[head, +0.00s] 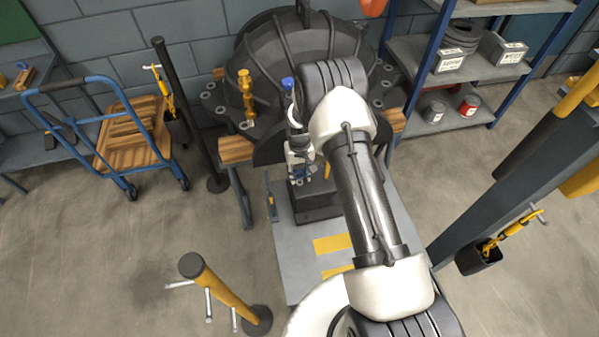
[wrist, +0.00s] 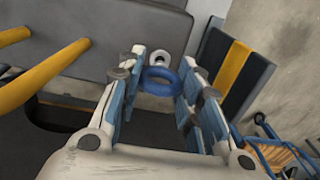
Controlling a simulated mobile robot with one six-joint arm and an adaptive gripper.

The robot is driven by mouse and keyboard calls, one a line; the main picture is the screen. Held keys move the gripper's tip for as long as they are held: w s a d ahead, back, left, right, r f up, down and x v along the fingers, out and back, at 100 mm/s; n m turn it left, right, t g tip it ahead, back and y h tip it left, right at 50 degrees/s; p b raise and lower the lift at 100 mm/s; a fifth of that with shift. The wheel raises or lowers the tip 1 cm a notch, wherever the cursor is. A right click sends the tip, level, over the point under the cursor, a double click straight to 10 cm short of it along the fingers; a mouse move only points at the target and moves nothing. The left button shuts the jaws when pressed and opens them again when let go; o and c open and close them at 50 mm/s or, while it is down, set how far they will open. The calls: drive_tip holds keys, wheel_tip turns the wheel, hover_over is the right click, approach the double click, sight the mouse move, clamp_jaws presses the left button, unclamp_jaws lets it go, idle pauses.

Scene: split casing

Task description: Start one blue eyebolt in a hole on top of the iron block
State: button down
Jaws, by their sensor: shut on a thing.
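A blue eyebolt (wrist: 161,82) shows as a blue ring between the fingertips of my gripper (wrist: 165,70) in the wrist view. The fingers are shut on it. Its shank is hidden. A small pale grey ring (wrist: 155,60) lies just beyond it; I cannot tell whether it is a hole rim. In the head view my gripper (head: 299,172) points down beside and above the dark iron block (head: 318,204), whose top is partly covered by my arm. I cannot tell whether the eyebolt touches the block.
The block stands on a grey platform (head: 295,262) with yellow markings. A large dark ribbed casing (head: 268,62) is behind it. Yellow bars (wrist: 45,75) run along the left of the wrist view. A blue cart (head: 130,140) and posts stand left; floor there is partly clear.

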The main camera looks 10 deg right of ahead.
drive_tip(key=shift+f+b, duration=0.55)
drive_tip(key=shift+f, duration=0.15)
drive_tip(key=shift+f+m+b, duration=0.15)
drive_tip(key=shift+m+b, duration=0.5)
drive_tip(key=shift+m, duration=0.55)
drive_tip(key=m+b, duration=0.1)
drive_tip(key=m, duration=0.2)
drive_tip(key=shift+m, duration=1.6)
drive_tip(key=m, duration=0.6)
drive_tip(key=shift+s, duration=0.1)
